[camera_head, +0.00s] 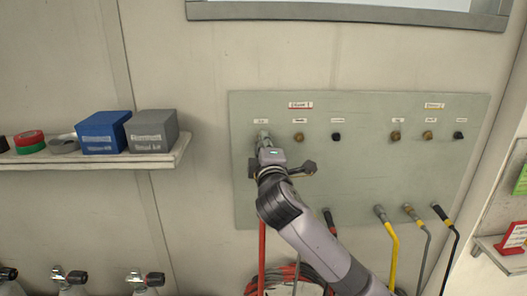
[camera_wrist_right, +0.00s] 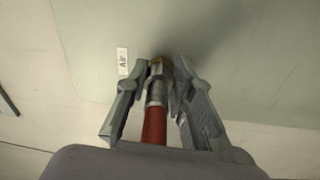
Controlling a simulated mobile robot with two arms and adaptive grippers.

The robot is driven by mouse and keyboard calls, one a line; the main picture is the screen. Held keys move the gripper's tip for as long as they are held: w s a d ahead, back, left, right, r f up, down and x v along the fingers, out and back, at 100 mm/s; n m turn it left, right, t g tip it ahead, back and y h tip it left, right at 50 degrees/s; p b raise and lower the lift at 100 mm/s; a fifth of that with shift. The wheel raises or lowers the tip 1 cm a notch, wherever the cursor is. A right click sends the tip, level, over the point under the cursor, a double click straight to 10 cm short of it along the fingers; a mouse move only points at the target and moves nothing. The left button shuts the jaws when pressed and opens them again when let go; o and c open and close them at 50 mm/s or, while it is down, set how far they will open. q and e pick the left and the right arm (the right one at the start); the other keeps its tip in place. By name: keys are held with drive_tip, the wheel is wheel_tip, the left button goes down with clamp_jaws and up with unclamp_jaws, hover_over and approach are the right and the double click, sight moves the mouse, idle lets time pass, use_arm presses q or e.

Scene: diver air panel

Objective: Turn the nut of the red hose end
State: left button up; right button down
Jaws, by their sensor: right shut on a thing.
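My right gripper (camera_head: 264,146) is at the upper left of the grey-green panel (camera_head: 360,170), at the leftmost fitting under the small label. In the right wrist view my right gripper (camera_wrist_right: 158,75) has a finger on each side of the silver hose end (camera_wrist_right: 156,92) and is shut on its nut. The red hose (camera_wrist_right: 154,125) runs down from the hose end, and a brass-coloured part shows at its top against the panel. In the head view the red hose (camera_head: 262,240) hangs straight down below my gripper, which hides the hose end. My left gripper is out of view.
Brass and dark fittings (camera_head: 396,135) sit along the panel to the right. Other hose ends (camera_head: 381,213) hang at its lower right. A shelf (camera_head: 183,150) with a blue box (camera_head: 103,132) and a grey box (camera_head: 152,128) is on the left. Cylinder valves (camera_head: 145,278) stand below it.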

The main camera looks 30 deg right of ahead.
drive_tip(key=m+b, duration=0.1)
drive_tip(key=m, duration=0.1)
drive_tip(key=f+m+b, duration=0.1)
drive_tip(key=m, duration=0.2)
drive_tip(key=shift+a+f+m, duration=0.1)
drive_tip(key=shift+f+m, duration=0.05)
drive_tip(key=shift+m, duration=0.15)
drive_tip(key=shift+m+h+b, duration=0.4)
drive_tip(key=shift+m+b, duration=0.55)
drive_tip(key=shift+m, duration=1.35)
drive_tip(key=c, duration=1.8)
unclamp_jaws()
drive_tip(key=o, duration=0.4)
drive_tip(key=shift+a+r, duration=0.1)
drive_tip(key=shift+r, duration=0.2)
drive_tip(key=shift+o, duration=0.2)
